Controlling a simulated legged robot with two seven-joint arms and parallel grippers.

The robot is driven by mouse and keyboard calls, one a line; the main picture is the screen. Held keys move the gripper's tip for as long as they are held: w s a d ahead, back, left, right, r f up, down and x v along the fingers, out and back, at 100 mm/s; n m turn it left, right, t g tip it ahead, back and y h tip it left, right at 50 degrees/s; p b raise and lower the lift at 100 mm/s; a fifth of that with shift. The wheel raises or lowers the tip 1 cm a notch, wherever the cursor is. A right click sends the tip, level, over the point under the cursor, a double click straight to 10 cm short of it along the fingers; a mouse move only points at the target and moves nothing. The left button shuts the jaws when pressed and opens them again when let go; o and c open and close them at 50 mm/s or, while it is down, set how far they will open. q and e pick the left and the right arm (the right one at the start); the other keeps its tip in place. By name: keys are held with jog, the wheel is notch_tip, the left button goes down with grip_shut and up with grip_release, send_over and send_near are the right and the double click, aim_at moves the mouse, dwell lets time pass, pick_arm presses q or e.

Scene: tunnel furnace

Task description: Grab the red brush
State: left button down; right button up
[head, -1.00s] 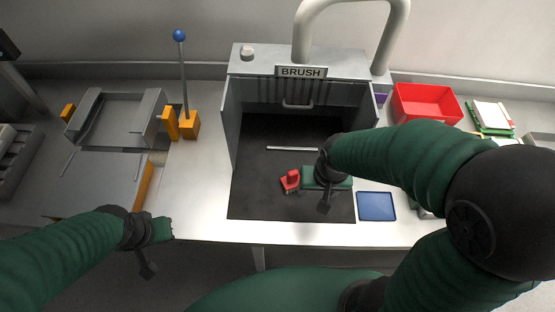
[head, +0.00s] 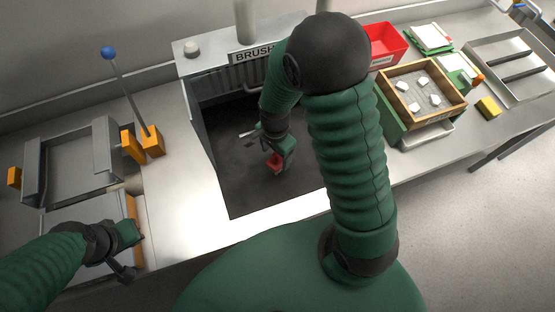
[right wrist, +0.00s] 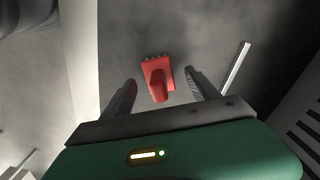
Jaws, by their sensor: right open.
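The red brush (head: 275,160) sits on the dark floor of the booth marked BRUSH, partly hidden by my right gripper in the head view. In the right wrist view the red brush (right wrist: 157,79) shows whole, with its handle toward me, between and just beyond the two fingers. My right gripper (right wrist: 160,88) is open, with a finger on either side of the brush's near end and a gap on both sides. In the head view my right gripper (head: 284,152) is directly over the brush. My left gripper (head: 135,234) is at the lower left, away from the brush; its fingers are too small to read.
A thin metal bar (right wrist: 236,67) lies right of the brush in the wrist view. The booth's side wall (head: 205,140) stands left of the brush. A red bin (head: 385,47) and a wooden box with white pieces (head: 456,97) stand to the right. A blue-knobbed lever (head: 128,90) is left.

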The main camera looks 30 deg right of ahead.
aim_at(277, 160)
jog(key=f, duration=0.4)
jog(key=shift+d+f, duration=0.25)
jog(key=shift+d, duration=0.05)
grip_shut()
jog(key=shift+r, duration=0.1)
